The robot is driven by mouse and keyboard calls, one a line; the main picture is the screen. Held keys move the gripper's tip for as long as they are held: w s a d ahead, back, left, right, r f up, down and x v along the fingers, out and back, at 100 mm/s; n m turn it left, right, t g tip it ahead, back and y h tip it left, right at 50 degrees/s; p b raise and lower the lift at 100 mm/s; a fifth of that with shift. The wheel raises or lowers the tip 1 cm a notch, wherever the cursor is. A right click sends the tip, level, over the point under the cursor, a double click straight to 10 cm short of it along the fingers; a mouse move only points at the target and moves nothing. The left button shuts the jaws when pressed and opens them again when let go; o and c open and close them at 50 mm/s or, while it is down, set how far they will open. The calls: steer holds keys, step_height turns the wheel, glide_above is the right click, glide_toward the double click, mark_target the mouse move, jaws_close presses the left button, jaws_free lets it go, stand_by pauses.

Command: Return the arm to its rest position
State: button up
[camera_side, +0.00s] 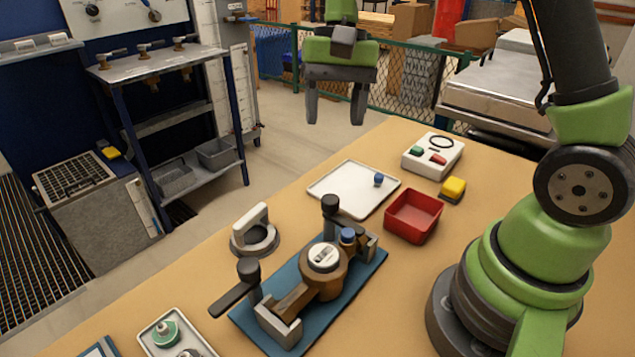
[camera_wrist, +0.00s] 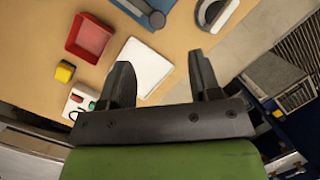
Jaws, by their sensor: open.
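My gripper (camera_side: 336,112) is in the air above the far side of the bench in the side view, pointing down. Its two dark fingers are apart with nothing between them. In the wrist view my gripper (camera_wrist: 164,80) also shows open and empty, with the white tray seen beyond the left finger. A brass meter (camera_side: 324,262) sits in a clamp fixture on a blue mat (camera_side: 372,276), well below and apart from my gripper.
A white tray (camera_side: 338,188) with a blue knob (camera_side: 378,179), a red bin (camera_side: 413,216), a yellow block (camera_side: 453,188) and a white button box (camera_side: 433,155) stand on the bench. A grey ring with white handle (camera_side: 254,234) is left. A green mesh fence (camera_side: 400,85) stands behind.

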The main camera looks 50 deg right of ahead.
steer(key=s+a+r+n+t, duration=0.1)
steer(key=s+r+n+t, duration=0.1)
steer(key=s+r+t, duration=0.2)
steer(key=s+a+r+n+t, duration=0.2)
steer(key=s+r+t, duration=0.2)
steer(key=s, duration=0.7)
steer(key=shift+a+r+t+h, duration=0.15)
steer(key=shift+r+t+h, duration=0.15)
steer(key=shift+r, duration=0.1)
